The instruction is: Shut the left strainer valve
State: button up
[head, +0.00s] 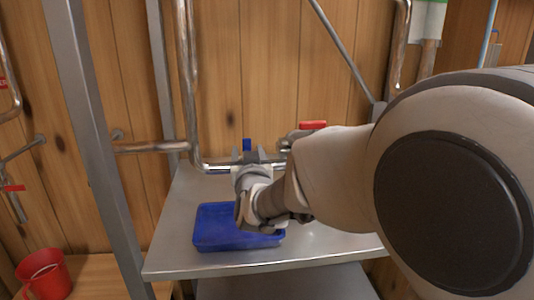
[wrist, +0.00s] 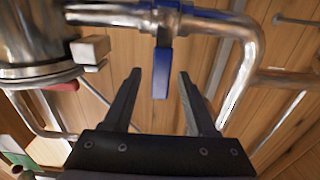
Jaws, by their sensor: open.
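A valve with a blue lever (head: 247,145) sits on a horizontal metal pipe behind the steel shelf. In the wrist view the blue lever (wrist: 161,75) stands across the pipe (wrist: 208,24). My gripper (head: 250,157) is open in front of this valve. In the wrist view its two fingers (wrist: 160,74) lie on either side of the lever, with gaps on both sides. I cannot tell whether the lever is at fingertip depth. A red handle (head: 312,125) shows just right of the blue lever; my arm hides part of that area. I cannot tell which valve is the left strainer valve.
A blue tray (head: 215,243) lies on the steel shelf (head: 165,258) below my gripper. A steel post (head: 92,130) stands left. A red bucket (head: 45,275) is at lower left. In the wrist view a steel vessel (wrist: 30,40) is close at left, and pipes bend at right.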

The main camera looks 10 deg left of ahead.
jog(key=shift+s, duration=0.1)
jog(key=b+v, duration=0.1)
jog(key=v, duration=1.6)
jog(key=shift+f, duration=0.1)
